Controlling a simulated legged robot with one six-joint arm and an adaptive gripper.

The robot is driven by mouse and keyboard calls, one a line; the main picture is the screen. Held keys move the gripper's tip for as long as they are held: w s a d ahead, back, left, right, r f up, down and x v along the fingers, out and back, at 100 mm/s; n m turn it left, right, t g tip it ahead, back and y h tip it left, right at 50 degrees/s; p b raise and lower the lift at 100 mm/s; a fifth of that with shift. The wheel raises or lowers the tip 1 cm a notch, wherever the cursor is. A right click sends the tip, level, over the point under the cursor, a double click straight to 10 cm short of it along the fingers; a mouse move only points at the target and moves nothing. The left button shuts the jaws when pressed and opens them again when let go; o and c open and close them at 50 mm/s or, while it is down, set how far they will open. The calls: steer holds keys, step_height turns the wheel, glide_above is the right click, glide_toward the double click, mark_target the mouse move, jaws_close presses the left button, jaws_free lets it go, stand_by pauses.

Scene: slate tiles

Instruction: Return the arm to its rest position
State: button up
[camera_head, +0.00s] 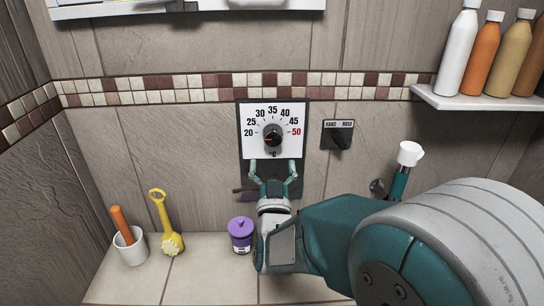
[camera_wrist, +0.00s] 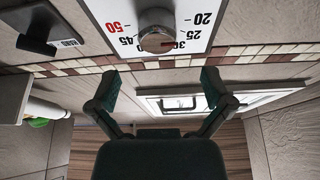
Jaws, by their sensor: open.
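My gripper (camera_head: 274,172) is open and empty, just below the dial plate in the head view. Its two fingers are spread apart in the wrist view (camera_wrist: 160,88). My arm reaches in from the lower right toward the wall. The temperature dial plate (camera_head: 258,150) is white with numbers from 20 to 50. Its round dark knob (camera_head: 273,137) sits at the centre, clear of the fingers. In the wrist view the plate (camera_wrist: 192,42) and the knob (camera_wrist: 157,28) appear upside down at the top, beyond the fingertips.
A HAND/HOSE selector switch (camera_head: 339,139) is right of the dial. A shelf (camera_head: 470,101) with several bottles juts out at upper right. A purple-lidded jar (camera_head: 241,234), a yellow brush (camera_head: 163,222) and a white cup (camera_head: 131,249) stand on the ledge below. A white-headed handset (camera_head: 408,155) is behind my arm.

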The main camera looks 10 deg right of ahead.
steer(key=s+d+f+n+g+y, duration=0.1)
steer(key=s+f+g+y, duration=0.1)
steer(key=s+g, duration=0.6)
steer(key=s+f+n+g+y, duration=0.2)
steer(key=s+f+g, duration=0.3)
steer(key=s, duration=1.1)
steer(key=g, duration=0.3)
steer(key=shift+d+f+y, duration=0.2)
steer(key=shift+d+y, duration=0.1)
steer(key=shift+d, duration=0.1)
steer(key=shift+s, duration=0.1)
